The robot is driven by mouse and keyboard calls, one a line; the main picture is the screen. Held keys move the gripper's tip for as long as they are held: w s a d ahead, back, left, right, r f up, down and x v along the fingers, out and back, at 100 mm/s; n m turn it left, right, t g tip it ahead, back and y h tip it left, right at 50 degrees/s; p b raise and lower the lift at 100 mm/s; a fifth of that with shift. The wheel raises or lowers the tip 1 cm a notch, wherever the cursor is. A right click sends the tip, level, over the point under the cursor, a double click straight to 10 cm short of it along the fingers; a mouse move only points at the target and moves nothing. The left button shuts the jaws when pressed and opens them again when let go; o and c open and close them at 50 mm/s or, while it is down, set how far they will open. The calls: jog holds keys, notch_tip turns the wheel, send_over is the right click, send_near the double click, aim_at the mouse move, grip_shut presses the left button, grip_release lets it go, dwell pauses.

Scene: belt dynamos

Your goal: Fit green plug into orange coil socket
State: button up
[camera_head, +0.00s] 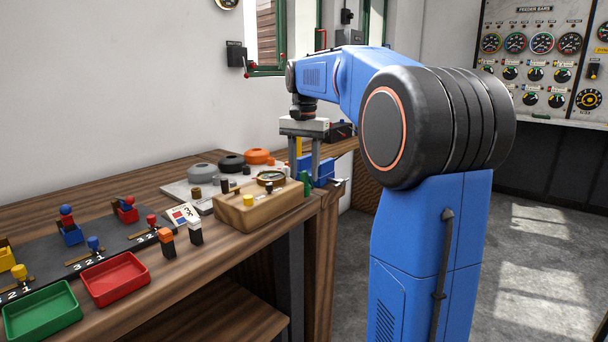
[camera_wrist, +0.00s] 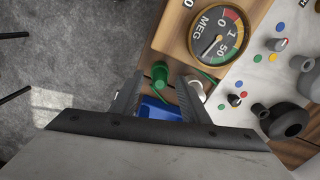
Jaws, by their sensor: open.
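The green plug (camera_wrist: 160,75) shows in the wrist view at the edge of the wooden meter box, between the two fingers in the picture. It also shows in the head view (camera_head: 305,184) at the right end of that box. My gripper (camera_wrist: 160,84) is open, its fingers apart on either side of the plug; no contact shows. In the head view my gripper (camera_head: 304,174) points down at the box's right end. The orange coil (camera_head: 257,156) sits at the back of the bench, beside a black and a grey coil. Its socket opening cannot be made out, and no orange coil shows in the wrist view.
The wooden meter box (camera_head: 250,213) carries a round dial. A white plug-like piece (camera_wrist: 197,89) is close to the right finger, and a blue bin (camera_wrist: 160,109) lies below. Red (camera_head: 114,279) and green trays (camera_head: 42,311) stand at the bench front.

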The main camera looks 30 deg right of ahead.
aim_at(304, 171)
jog(key=shift+f, duration=0.75)
grip_shut()
jog(key=shift+r, duration=0.2)
jog(key=shift+r, duration=2.1)
jog(key=shift+w, duration=0.1)
